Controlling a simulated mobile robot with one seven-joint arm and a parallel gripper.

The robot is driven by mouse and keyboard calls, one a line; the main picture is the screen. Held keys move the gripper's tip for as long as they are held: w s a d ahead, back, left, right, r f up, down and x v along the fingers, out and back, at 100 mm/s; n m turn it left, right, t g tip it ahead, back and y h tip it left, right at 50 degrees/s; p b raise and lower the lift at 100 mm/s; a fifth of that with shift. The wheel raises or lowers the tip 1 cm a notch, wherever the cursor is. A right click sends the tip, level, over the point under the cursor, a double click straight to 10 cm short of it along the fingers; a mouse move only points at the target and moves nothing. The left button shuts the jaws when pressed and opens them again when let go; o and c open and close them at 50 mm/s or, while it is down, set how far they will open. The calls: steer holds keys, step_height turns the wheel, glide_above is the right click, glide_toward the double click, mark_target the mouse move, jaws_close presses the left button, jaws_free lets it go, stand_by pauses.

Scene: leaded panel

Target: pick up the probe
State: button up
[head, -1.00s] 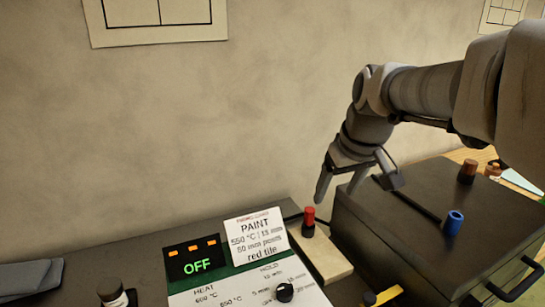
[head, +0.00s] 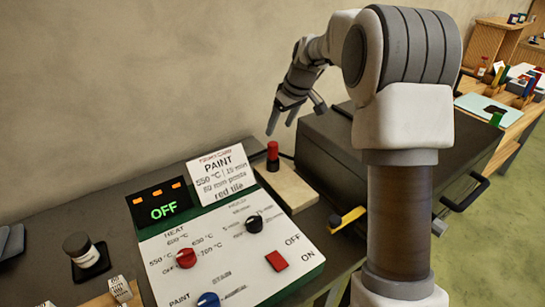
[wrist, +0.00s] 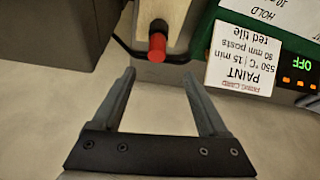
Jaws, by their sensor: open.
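The probe appears to be the upright piece with a red grip (head: 272,152) and a black lower part, standing on a pale block (head: 287,186) beside the control panel. In the wrist view the red grip (wrist: 157,46) lies just beyond my fingertips, roughly centred between them. A black cable runs by its base. My gripper (head: 293,118) is open and empty, above and a little behind the red grip in the head view. The wrist view shows both fingers (wrist: 159,76) spread, with nothing between them.
The control panel (head: 225,255) has knobs, a red switch and an OFF display (head: 162,206). A paint card (head: 222,172) leans beside it. A large dark box (head: 340,150) stands to the right, with a yellow-handled part (head: 347,218) in front. The wall is close behind.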

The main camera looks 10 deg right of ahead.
mark_target(274, 144)
steer(key=x, duration=0.6)
steer(key=shift+w, duration=0.1)
steer(key=x, duration=0.5)
steer(key=shift+d+f, duration=0.25)
steer(key=shift+d, duration=0.05)
jaws_close()
